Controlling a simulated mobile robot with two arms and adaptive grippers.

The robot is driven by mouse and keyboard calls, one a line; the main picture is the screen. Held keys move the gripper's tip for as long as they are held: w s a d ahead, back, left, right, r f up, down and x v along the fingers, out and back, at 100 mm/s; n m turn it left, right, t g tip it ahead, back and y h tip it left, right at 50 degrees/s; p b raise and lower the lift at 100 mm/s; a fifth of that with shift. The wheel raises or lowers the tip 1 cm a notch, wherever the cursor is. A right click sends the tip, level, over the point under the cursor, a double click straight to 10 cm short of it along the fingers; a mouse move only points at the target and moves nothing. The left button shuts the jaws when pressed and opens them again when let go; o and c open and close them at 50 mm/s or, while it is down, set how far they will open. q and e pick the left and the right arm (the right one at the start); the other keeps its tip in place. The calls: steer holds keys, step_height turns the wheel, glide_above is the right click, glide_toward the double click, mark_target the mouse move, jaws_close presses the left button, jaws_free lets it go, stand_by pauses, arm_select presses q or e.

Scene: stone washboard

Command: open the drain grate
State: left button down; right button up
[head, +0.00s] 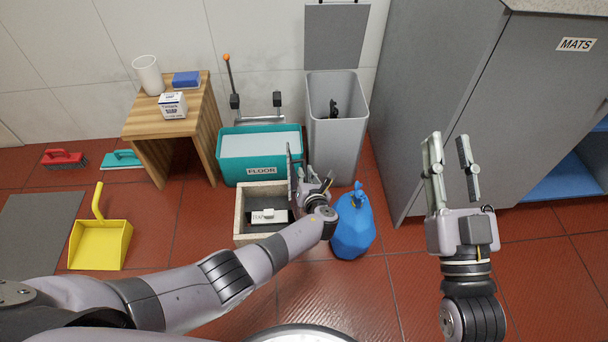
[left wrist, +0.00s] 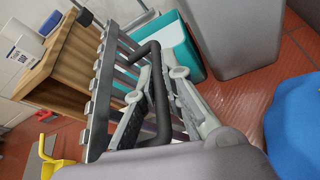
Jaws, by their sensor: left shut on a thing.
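The drain grate (head: 290,172) stands about upright, edge-on in the head view, over the right side of the pale drain box (head: 240,218). Its grey bars (left wrist: 98,100) and black loop handle (left wrist: 163,110) show large in the left wrist view. My left gripper (head: 306,180) is at the right of the grate, with its fingers (left wrist: 158,78) shut on the handle. The drain's dark inside is exposed, with a white labelled piece (head: 268,216) in it. My right gripper (head: 450,140) is open and empty, off to the right in front of the grey cabinet.
A teal tub (head: 228,172) stands behind the drain, with a grey bin (head: 340,150) right of it. A blue bag (head: 354,230) sits close beside my left wrist. A wooden stool (head: 150,130) and yellow dustpan (head: 100,245) are left. The front floor tiles are clear.

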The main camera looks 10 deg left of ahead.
arm_select(q)
steer(key=shift+w+r, duration=0.1)
steer(key=shift+r, duration=0.05)
steer(key=c, duration=1.7)
jaws_free()
steer(key=v, duration=1.2)
